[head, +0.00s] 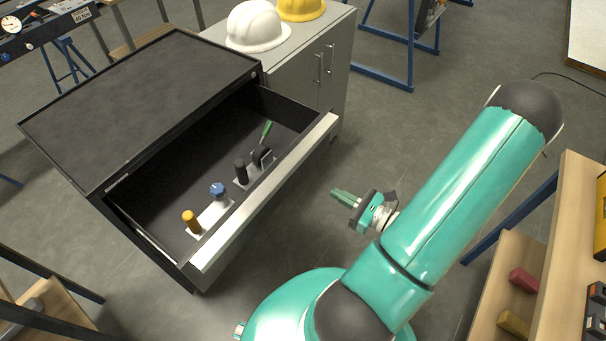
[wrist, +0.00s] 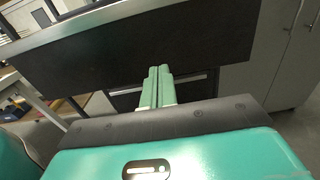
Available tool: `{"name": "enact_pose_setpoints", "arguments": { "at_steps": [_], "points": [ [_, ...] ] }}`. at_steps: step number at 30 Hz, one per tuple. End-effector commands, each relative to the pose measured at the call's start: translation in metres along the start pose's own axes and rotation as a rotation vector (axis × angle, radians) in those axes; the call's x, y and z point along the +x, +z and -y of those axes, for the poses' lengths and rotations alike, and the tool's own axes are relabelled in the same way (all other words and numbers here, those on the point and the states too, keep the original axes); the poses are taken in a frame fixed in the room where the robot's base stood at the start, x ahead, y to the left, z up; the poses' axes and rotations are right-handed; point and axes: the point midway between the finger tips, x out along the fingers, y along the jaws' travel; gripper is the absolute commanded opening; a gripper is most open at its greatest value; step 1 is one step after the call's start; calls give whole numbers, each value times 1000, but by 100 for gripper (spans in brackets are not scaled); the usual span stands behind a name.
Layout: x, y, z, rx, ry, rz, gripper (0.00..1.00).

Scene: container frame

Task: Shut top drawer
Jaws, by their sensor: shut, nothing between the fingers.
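The top drawer (head: 265,199) of the black cabinet (head: 150,90) stands pulled out, with its pale front edge toward my arm. Inside it are several tools, among them an orange-handled one (head: 191,220), a blue-topped one (head: 218,192) and a green one (head: 266,131). My gripper (head: 340,194) is shut and empty, to the right of the drawer front and apart from it in the head view. In the wrist view the green fingers (wrist: 158,84) point at the dark drawer front (wrist: 130,52), which spans the upper part. Whether they touch it there cannot be told.
A grey cupboard (head: 305,75) with a white helmet (head: 257,25) and a yellow helmet (head: 301,8) stands behind the black cabinet. A wooden shelf unit (head: 560,250) is at the right. Bare floor lies between the drawer and the shelves, around my arm.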

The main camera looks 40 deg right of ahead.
Motion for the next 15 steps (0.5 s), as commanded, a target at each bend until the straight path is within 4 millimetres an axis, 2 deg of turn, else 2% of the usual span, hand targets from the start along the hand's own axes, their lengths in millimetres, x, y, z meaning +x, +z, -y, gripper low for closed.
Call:
{"name": "enact_pose_setpoints", "arguments": {
  "at_steps": [15],
  "points": [
    [100,0,-1,-1,5,1,0]
  ]
}}
